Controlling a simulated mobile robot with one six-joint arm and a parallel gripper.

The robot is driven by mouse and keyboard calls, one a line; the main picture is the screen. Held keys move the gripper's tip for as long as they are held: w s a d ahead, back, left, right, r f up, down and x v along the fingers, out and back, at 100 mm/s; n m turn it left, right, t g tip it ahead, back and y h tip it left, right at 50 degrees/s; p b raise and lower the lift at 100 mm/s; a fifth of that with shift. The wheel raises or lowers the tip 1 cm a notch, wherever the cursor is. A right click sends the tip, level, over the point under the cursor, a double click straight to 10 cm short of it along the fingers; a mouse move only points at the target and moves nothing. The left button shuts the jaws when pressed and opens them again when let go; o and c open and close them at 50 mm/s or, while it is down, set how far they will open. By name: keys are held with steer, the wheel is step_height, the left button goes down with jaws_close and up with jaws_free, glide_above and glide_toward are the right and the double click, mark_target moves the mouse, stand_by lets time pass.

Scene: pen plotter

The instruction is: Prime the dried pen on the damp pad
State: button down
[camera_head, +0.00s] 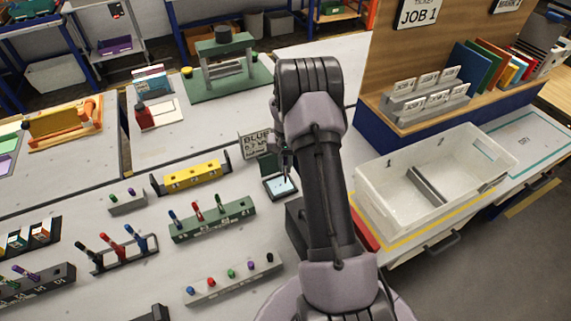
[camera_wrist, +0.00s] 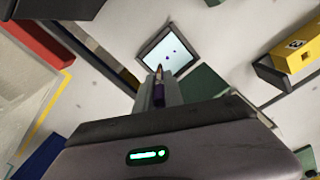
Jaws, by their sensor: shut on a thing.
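The pad (camera_head: 275,188), a pale blue square in a dark frame, lies on the bench near the middle of the head view. It also shows in the wrist view (camera_wrist: 184,42), with a few small blue-purple marks on its surface. My gripper (camera_head: 286,158) is above the pad's back edge, pointing down. I cannot tell whether the tip touches.
A card reading BLUE (camera_head: 256,144) stands behind the pad. A white divided bin (camera_head: 385,200) stands right of my arm.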

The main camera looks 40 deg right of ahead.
steer(key=shift+f+b, duration=0.3)
steer(key=shift+f, duration=0.75)
steer(key=shift+r, duration=0.15)
step_height(320, 180, up, 8)
steer(key=p, duration=0.5)
steer(key=shift+s+f, duration=0.1)
steer(key=shift+f, duration=0.1)
steer(key=shift+r, duration=0.15)
